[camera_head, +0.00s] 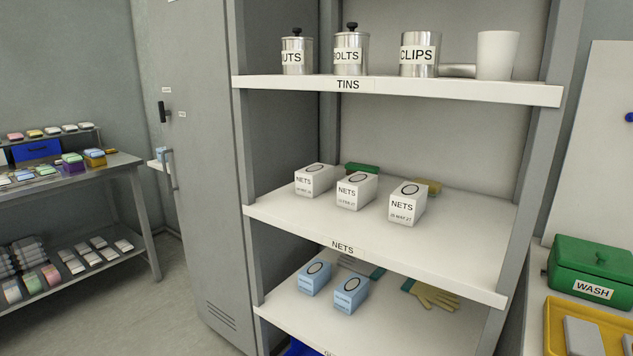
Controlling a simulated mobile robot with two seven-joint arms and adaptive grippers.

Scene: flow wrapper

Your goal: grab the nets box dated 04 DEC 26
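Three white boxes marked NETS stand side by side on the middle shelf (460,249), labelled NETS: a left nets box (315,181), a middle nets box (356,191) and a right nets box (407,205). Each has a dark oval on top and a small date on its front. The right date looks like a MAY 27 date and the middle one like a FEB 27 date. The left date is too small to read surely. I cannot make out 04 DEC 26 on any of them. Neither of my grippers is in view.
Behind the boxes lie a green item (362,168) and a yellowish item (433,186), partly hidden. The shelf's right side is clear. Above are tins (418,55); below are blue boxes (351,293) and gloves (432,296). A grey locker (195,130) stands left.

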